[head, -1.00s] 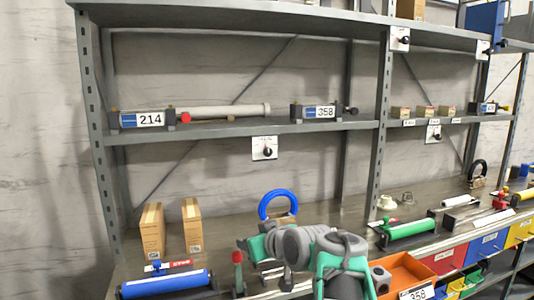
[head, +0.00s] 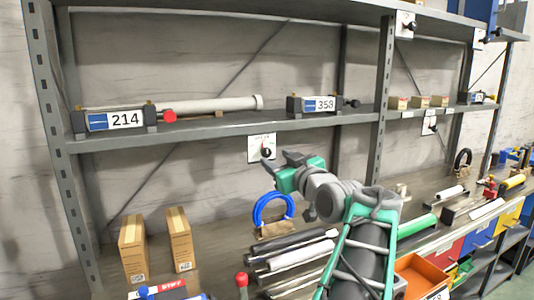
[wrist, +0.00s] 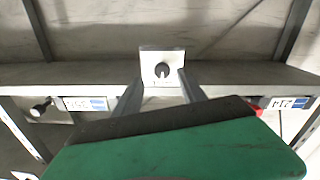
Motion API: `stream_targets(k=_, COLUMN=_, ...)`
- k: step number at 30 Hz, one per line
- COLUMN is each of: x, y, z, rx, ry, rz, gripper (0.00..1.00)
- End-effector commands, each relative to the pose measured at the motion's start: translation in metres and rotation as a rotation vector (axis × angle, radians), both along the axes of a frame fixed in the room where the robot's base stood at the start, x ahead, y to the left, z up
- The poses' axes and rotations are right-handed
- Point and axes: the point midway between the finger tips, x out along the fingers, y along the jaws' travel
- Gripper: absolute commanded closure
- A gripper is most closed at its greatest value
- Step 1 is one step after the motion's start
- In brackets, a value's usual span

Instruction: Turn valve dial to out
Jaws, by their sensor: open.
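A white plate with a round black dial (head: 265,150) hangs on the front edge of the middle shelf, below and between the labels 214 and 358. Its lettering is too small to read. My gripper (head: 278,160) is raised just in front of this dial, with open fingers. In the wrist view the dial (wrist: 162,71) shows between the two fingers (wrist: 161,78), with a pale pointer mark on its knob. The picture there is upside down. The fingers look apart from the knob; the exact gap cannot be told.
Similar dial plates hang farther right, on the middle shelf (head: 430,125) and the upper shelf (head: 405,24). An orange bin (head: 420,275) stands right of my arm. The space around the near dial is clear.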

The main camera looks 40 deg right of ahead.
Motion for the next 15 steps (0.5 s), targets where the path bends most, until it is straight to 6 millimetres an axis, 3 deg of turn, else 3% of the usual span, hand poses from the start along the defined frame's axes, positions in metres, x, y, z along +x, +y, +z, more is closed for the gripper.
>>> stream_targets(k=3, x=0.026, y=-0.003, z=0.002, rx=0.002, ry=0.000, rz=0.009, gripper=0.52)
stream_targets(k=6, x=0.039, y=-0.008, z=0.001, rx=0.001, ry=0.000, rz=0.007, gripper=0.52)
stream_targets(k=15, x=0.044, y=-0.012, z=0.000, rx=0.001, ry=0.001, rz=0.001, gripper=0.52)
